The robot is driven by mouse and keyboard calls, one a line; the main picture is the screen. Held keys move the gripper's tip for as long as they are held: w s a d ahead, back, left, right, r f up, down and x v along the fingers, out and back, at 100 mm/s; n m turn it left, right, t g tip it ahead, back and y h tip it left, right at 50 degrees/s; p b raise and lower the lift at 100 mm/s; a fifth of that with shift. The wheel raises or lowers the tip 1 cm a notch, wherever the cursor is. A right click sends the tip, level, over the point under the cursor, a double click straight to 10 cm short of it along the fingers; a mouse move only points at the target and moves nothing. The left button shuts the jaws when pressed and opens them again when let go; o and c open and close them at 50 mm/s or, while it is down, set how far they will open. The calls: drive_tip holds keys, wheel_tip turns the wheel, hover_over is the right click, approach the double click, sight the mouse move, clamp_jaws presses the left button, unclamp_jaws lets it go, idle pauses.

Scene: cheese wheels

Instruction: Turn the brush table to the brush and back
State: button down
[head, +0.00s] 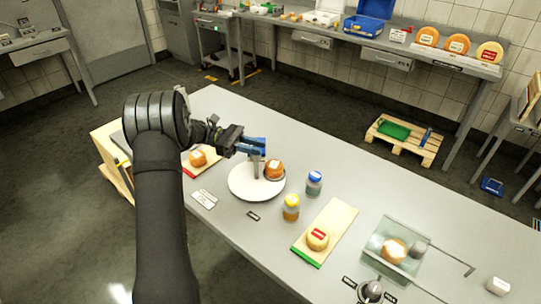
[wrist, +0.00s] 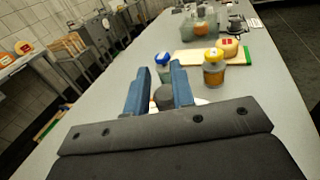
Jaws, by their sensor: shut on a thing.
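The brush table (head: 243,194) is a white round disc on the grey worktop in the head view. An orange cheese wheel (head: 274,170) stands at its right back edge. A grey post (head: 255,169) rises from the disc beside the cheese. My gripper (head: 260,149), with blue fingers, is above the disc and shut on the top of this post. In the wrist view the post's rounded grey top (wrist: 164,98) sits between the fingers (wrist: 159,88), which hide part of the disc. I cannot make out a brush for certain.
A blue-lidded jar (head: 314,183) and a yellow-lidded jar (head: 291,208) stand close to the disc's right. A board with a cheese (head: 317,238) and a clear box (head: 378,232) lie further right. Another cheese (head: 197,158) sits left of the disc.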

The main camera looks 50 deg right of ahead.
drive_tip(key=s+d+r+t+y, duration=0.1)
drive_tip(key=t, duration=0.1)
drive_tip(key=shift+s+d+r+t, duration=0.1)
drive_tip(key=shift+r+t, duration=0.05)
drive_tip(key=shift+t, duration=0.15)
drive_tip(key=d+r+m+t+y, duration=0.2)
drive_tip(key=d+r+t+y, duration=0.15)
drive_tip(key=t, duration=0.95)
drive_tip(key=d+f+m+t, duration=0.1)
drive_tip(key=f+m, duration=0.1)
drive_tip(key=f, duration=0.3)
drive_tip(key=w+d+f+m+t, duration=0.1)
drive_tip(key=d+f+m+t, duration=0.1)
drive_tip(key=f, duration=0.3)
drive_tip(key=d+f+m+t, duration=0.1)
drive_tip(key=d+f+m, duration=0.1)
drive_tip(key=f, duration=0.3)
drive_tip(key=shift+w+d+t, duration=0.25)
drive_tip(key=shift+w+t, duration=0.05)
drive_tip(key=shift+w, duration=0.1)
drive_tip(key=shift+s, duration=0.25)
